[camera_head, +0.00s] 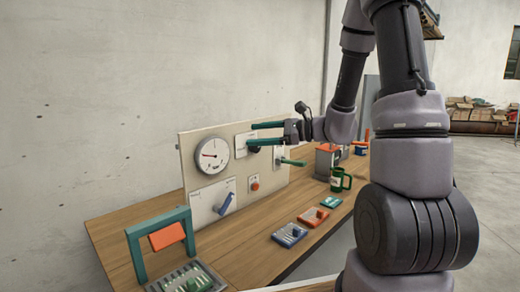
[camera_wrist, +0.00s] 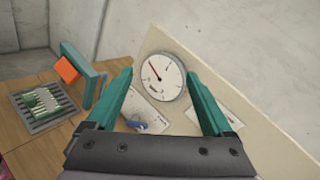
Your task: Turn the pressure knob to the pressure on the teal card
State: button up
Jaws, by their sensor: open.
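The pressure gauge (camera_head: 213,163), a round white dial with a red needle, is on the upright beige panel; its needle points left in the head view. It also shows in the wrist view (camera_wrist: 172,86). Below it a blue lever-like knob (camera_head: 225,204) sits tilted on a white plate; in the wrist view the knob (camera_wrist: 143,128) is partly hidden by my gripper's body. My gripper (camera_head: 252,134) is open and empty, its green fingers in front of the panel's upper part, right of the gauge and above the knob. I cannot pick out the teal card for certain.
A white card (camera_head: 241,152) is on the panel behind my fingers. A teal frame with an orange flap (camera_head: 168,236) stands at left.

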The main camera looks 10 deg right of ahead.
jog(key=w+d+f+m+t+h, duration=0.2)
jog(key=w+d+f+m+t, duration=0.3)
jog(key=w, duration=0.1)
jog(key=m+t+h, duration=0.3)
jog(key=m, duration=0.2)
send_near(257, 147)
jog(key=x, duration=0.8)
jog(key=shift+w, duration=0.3)
grip_shut()
